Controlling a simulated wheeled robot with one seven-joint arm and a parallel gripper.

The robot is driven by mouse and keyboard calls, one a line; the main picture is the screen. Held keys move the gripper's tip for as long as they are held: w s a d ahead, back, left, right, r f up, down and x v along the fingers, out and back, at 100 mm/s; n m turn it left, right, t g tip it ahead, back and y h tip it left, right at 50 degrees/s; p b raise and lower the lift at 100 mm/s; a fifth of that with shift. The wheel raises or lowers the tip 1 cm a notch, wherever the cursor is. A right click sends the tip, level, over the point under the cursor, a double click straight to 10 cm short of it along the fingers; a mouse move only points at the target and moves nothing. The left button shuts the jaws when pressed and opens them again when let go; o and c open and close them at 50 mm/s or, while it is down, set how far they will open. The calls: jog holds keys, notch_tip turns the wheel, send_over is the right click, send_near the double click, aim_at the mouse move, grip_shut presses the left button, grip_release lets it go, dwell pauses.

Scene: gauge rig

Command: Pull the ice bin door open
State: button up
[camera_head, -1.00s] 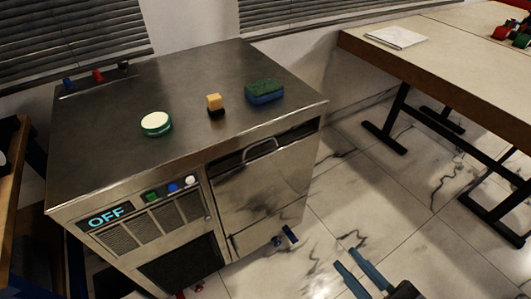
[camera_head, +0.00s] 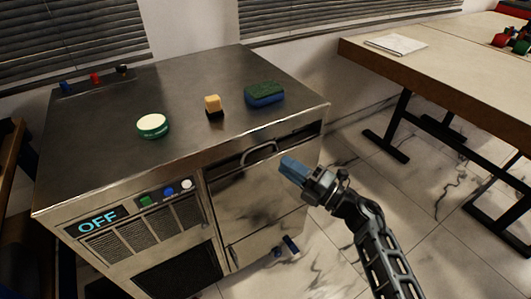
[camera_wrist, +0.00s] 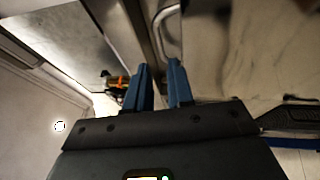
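The ice bin door (camera_head: 250,205) is the plain steel panel at the front right of the steel ice machine (camera_head: 130,175). It looks shut, with its arched metal handle (camera_head: 260,151) at its top edge. My gripper (camera_head: 293,170) is in front of the door, to the right of and slightly below the handle in the head view. In the wrist view, its two blue fingers (camera_wrist: 161,88) stand apart with nothing between them. The curved handle (camera_wrist: 172,42) shows just beyond the fingertips there. I cannot tell whether they touch it.
On the machine top are a round green-and-white container (camera_head: 152,126), a yellow-and-black block (camera_head: 214,107) and a green-and-blue sponge (camera_head: 264,94). The front panel display (camera_head: 97,222) reads OFF. A table (camera_head: 460,70) stands to the right, with open marble floor between.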

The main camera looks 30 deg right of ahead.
aim_at(266, 152)
jog(key=shift+x, duration=3.95)
jog(key=shift+d, duration=0.1)
jog(key=shift+c, duration=0.3)
grip_shut()
